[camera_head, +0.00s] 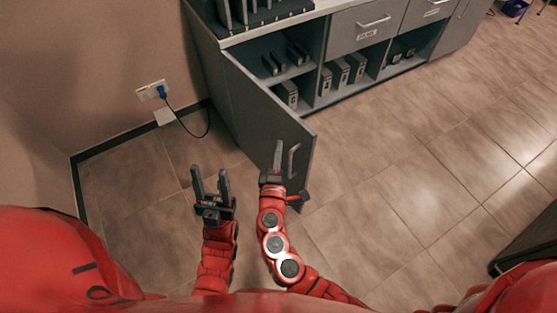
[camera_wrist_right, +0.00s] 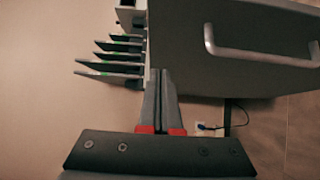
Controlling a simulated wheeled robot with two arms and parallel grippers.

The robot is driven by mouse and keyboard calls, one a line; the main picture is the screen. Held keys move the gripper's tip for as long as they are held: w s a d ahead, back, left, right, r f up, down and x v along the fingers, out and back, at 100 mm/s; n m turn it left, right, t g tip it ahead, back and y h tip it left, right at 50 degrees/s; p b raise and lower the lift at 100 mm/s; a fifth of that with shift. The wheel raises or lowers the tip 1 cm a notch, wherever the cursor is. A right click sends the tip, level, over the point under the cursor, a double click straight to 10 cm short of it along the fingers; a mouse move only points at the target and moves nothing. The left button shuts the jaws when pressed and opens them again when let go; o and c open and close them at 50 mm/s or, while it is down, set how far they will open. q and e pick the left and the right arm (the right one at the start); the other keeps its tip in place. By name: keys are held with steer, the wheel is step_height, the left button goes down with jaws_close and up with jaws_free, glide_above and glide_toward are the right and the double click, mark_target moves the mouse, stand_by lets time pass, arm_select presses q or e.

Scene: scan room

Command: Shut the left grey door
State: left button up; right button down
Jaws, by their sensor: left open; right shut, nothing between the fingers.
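The left grey door (camera_head: 262,115) stands wide open. It swings out from the left end of the grey cabinet, and its outer face with a bar handle (camera_head: 293,160) is turned toward me. My right gripper (camera_head: 279,146) is shut and empty, with its fingers in front of the door's face, just left of the handle. In the right wrist view the shut fingers (camera_wrist_right: 160,75) overlap the door's left edge, with the handle (camera_wrist_right: 255,55) to their right. Whether they touch the door I cannot tell. My left gripper (camera_head: 210,178) is open and empty, left of the door above the floor.
Behind the door, open shelves (camera_head: 290,68) hold several dark boxes. A drawer (camera_head: 365,25) sits above other compartments. A wall socket (camera_head: 152,91) with a blue plug and hanging cable is on the left wall. The tiled floor (camera_head: 400,150) right of the door is clear.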

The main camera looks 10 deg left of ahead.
mark_target(292, 123)
steer(key=w, duration=0.1)
steer(key=w+d, duration=0.1)
steer(key=w, duration=0.1)
steer(key=w+d, duration=0.1)
steer(key=w, duration=0.1)
steer(key=shift+w+p, duration=0.2)
steer(key=shift+p, duration=0.15)
steer(key=shift+w+d, duration=0.4)
steer(key=shift+d, duration=0.05)
